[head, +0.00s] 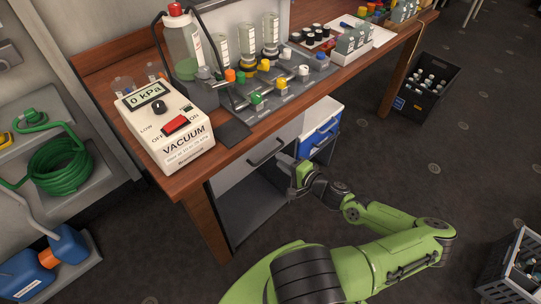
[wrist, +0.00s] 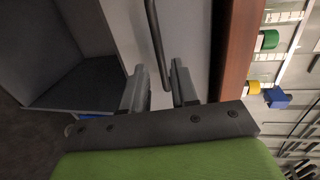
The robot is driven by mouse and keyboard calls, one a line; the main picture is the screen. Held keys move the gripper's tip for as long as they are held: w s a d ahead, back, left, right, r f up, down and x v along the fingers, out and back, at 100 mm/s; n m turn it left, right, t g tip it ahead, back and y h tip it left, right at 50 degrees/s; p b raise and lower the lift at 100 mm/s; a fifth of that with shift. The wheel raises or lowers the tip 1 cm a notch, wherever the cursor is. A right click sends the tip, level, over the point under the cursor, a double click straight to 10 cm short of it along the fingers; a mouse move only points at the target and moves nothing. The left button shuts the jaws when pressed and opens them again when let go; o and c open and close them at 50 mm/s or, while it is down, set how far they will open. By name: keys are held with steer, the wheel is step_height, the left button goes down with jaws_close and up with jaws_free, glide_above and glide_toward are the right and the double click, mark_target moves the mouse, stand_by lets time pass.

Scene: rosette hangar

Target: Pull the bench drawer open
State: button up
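The bench drawer (head: 245,172) is a grey front under the wooden bench top, with a dark bar handle (head: 266,153); it looks shut. My gripper (head: 283,161) is at the right end of this handle. In the wrist view the fingers (wrist: 158,84) are apart, and the end of the dark handle (wrist: 154,40) shows between them. A gap shows on each side of the bar. I cannot tell how deep the bar sits between the fingers.
An open grey compartment (head: 245,215) is below the drawer. A blue-fronted drawer unit (head: 322,135) stands close to the right of my gripper. The wooden bench top (head: 232,153) overhangs above. A black crate (head: 425,88) stands on the floor farther right.

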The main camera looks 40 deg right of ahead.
mark_target(271, 154)
steer(key=w, duration=0.3)
steer(key=w+f, duration=0.1)
steer(key=w, duration=0.2)
steer(key=shift+a+f+b, duration=0.1)
steer(key=shift+f+b, duration=0.05)
steer(key=shift+b, duration=0.25)
jaws_close()
